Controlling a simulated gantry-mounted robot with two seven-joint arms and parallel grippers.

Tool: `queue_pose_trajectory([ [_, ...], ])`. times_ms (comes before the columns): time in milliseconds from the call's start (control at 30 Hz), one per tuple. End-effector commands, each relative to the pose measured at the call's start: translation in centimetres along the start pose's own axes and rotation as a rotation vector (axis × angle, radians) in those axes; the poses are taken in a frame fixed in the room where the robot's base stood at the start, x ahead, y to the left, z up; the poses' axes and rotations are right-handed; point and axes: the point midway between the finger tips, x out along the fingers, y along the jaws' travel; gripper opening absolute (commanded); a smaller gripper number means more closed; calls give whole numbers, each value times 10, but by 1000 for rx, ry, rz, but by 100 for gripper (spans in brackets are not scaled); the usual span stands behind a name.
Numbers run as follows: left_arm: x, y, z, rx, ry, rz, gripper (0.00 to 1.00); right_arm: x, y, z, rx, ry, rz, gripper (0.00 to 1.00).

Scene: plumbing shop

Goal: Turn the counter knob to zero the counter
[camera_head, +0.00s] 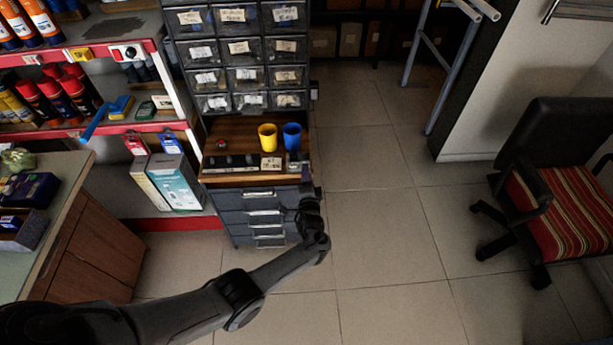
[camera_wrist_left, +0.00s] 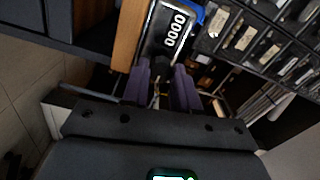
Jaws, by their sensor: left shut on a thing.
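The counter (camera_wrist_left: 168,32) shows in the left wrist view as a dark box with white digits that read 0000. It sits beside the wooden board of the drawer cabinet, just beyond my fingertips. My left gripper (camera_wrist_left: 162,82) has purple fingers and is shut on the counter knob, which is mostly hidden between them. In the head view my left gripper (camera_head: 305,180) is at the right end of the cabinet's wooden shelf. The counter is too small and dark there to make out clearly. My right gripper is in neither view.
Yellow (camera_head: 267,137) and blue (camera_head: 292,136) cups stand on the wooden shelf (camera_head: 240,129), close to my left gripper. Small labelled drawers (camera_head: 238,47) rise behind. A striped chair (camera_head: 560,205) stands at the right. The tiled floor (camera_head: 385,240) between is clear.

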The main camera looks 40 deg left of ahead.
Motion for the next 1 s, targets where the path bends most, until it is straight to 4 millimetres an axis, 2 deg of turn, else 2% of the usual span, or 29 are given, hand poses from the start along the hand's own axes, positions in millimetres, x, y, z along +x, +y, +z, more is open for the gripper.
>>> queue_pose_trajectory([
  [300, 0, 1, 1, 3, 0, 3, 0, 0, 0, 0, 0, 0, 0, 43],
  [333, 0, 1, 1, 3, 0, 3, 30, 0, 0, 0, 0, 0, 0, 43],
  [500, 0, 1, 0, 2, 0, 2, 54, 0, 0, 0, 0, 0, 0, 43],
  [833, -2, 0, 0, 1, 1, 1, 54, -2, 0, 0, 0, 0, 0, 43],
  [1000, -18, -2, -1, 2, 2, 3, 54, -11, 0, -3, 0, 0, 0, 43],
])
